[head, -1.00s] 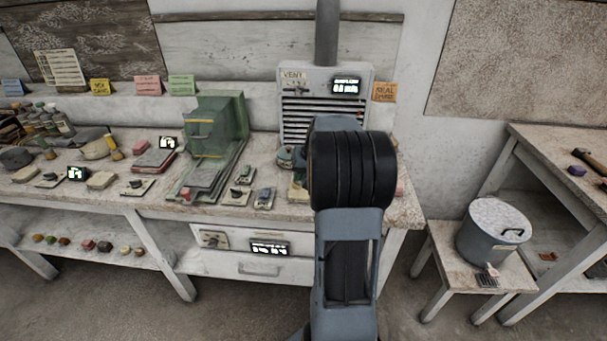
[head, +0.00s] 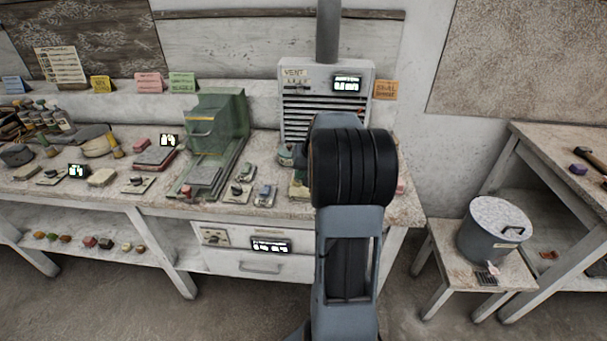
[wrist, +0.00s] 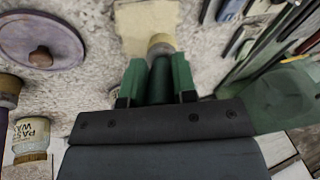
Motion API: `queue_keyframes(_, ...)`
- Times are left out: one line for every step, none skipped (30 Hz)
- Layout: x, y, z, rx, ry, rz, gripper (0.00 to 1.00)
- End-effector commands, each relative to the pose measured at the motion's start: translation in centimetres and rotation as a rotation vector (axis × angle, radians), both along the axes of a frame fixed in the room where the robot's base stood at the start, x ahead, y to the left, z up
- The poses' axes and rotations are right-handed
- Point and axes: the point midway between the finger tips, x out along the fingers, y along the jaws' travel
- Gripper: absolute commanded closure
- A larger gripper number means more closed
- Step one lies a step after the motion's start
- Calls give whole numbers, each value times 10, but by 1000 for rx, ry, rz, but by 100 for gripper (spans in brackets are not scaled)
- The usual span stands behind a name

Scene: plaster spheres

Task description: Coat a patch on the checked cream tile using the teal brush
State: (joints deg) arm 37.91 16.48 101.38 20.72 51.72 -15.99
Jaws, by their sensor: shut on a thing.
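My gripper (wrist: 158,78) has green fingers and is shut on the dark teal brush (wrist: 161,45) in the wrist view. The brush's pale bristle end points away from the gripper toward a flat cream tile (wrist: 135,20) lying on the bench. The bristle end overlaps the tile's near edge in the picture. I cannot tell whether it touches the tile. No checked pattern is clear on the part of the tile I see. In the head view my own arm hides the gripper, the brush and the tile.
A round mauve lid (wrist: 40,40) with a knob and a labelled wax jar (wrist: 30,138) stand left of my gripper in the wrist view. The vent unit (head: 328,115) stands behind my arm. A green hooded machine (head: 215,125) and small tools crowd the bench to the left.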

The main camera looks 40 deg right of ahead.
Motion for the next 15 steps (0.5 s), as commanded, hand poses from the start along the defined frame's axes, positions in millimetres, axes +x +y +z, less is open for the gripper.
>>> queue_keyframes(2, -2, 1, -1, -1, 0, 100)
queue_keyframes(3, -3, 1, -1, -1, 0, 100)
queue_keyframes(5, -5, 1, 0, 0, 0, 100)
queue_keyframes(6, -6, 1, 0, 0, 0, 100)
queue_keyframes(7, -7, 1, 0, 0, 0, 100)
queue_keyframes(9, -9, 1, -1, -1, 0, 100)
queue_keyframes(10, -10, 1, -1, -1, 0, 100)
queue_keyframes(10, -10, 1, 0, 0, 0, 100)
queue_keyframes(11, -11, 0, 0, 0, 0, 100)
queue_keyframes(11, -11, 0, 0, 0, 0, 100)
queue_keyframes(11, -11, 0, -1, -1, 0, 100)
queue_keyframes(11, -11, 0, -1, -1, 0, 100)
queue_keyframes(11, -11, 0, -1, -1, 0, 100)
queue_keyframes(11, -11, 0, -1, -1, 0, 100)
queue_keyframes(11, -11, 0, -1, -1, 0, 100)
